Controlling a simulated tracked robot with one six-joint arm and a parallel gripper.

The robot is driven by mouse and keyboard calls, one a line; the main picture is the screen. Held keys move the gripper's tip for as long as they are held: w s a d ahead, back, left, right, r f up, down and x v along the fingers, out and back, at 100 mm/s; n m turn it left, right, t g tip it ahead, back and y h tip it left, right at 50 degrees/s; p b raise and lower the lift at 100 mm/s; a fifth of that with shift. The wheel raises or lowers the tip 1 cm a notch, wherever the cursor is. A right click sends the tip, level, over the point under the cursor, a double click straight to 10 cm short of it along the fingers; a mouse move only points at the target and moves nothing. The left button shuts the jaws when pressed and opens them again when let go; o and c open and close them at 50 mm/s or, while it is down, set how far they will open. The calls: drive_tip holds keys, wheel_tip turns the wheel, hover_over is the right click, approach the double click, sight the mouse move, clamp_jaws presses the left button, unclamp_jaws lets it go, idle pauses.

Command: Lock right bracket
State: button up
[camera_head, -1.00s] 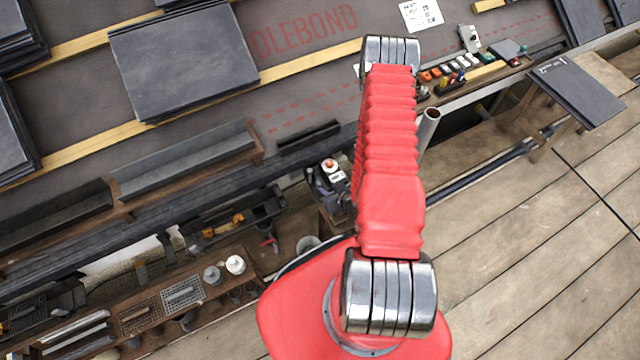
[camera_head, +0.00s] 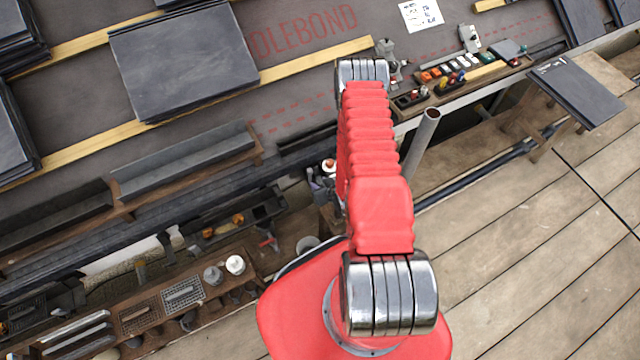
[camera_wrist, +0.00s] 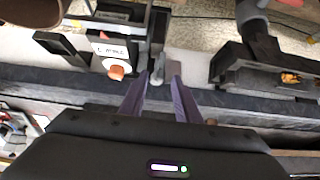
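In the wrist view my gripper (camera_wrist: 162,82) shows two purple fingers with a clear gap between their tips. A grey upright post or lever (camera_wrist: 157,58) stands at or just beyond the tips; I cannot tell whether a finger touches it. Just left of it is a dark bracket (camera_wrist: 75,48) with a white label and an orange-red knob (camera_wrist: 116,72). In the head view this knobbed bracket (camera_head: 328,168) is partly hidden behind my red arm, and my gripper is hidden. Another dark bracket (camera_wrist: 270,78) with an orange part is at the right of the wrist view; it also shows in the head view (camera_head: 235,222).
A dark gutter or rail (camera_wrist: 220,100) runs below the brackets. A grey pipe (camera_head: 422,140) rises right of my arm. A tool tray (camera_head: 460,80), slate tiles (camera_head: 185,60) and a wooden rack (camera_head: 160,310) stand around.

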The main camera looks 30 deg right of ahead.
drive_tip(key=shift+c, duration=0.2)
clamp_jaws()
drive_tip(key=shift+a+h, duration=0.2)
drive_tip(key=shift+h, duration=0.1)
drive_tip(key=a+f+n+t+h, duration=0.3)
drive_tip(key=a+f+n+h, duration=0.2)
drive_tip(key=n+h, duration=0.4)
drive_tip(key=shift+w+a+f+h, duration=0.2)
drive_tip(key=shift+a+f+h, duration=0.3)
drive_tip(key=shift+h, duration=1.2)
drive_tip(key=shift+d+f, duration=0.1)
drive_tip(key=shift+f, duration=0.05)
drive_tip(key=shift+o, duration=0.2)
unclamp_jaws()
idle(0.3)
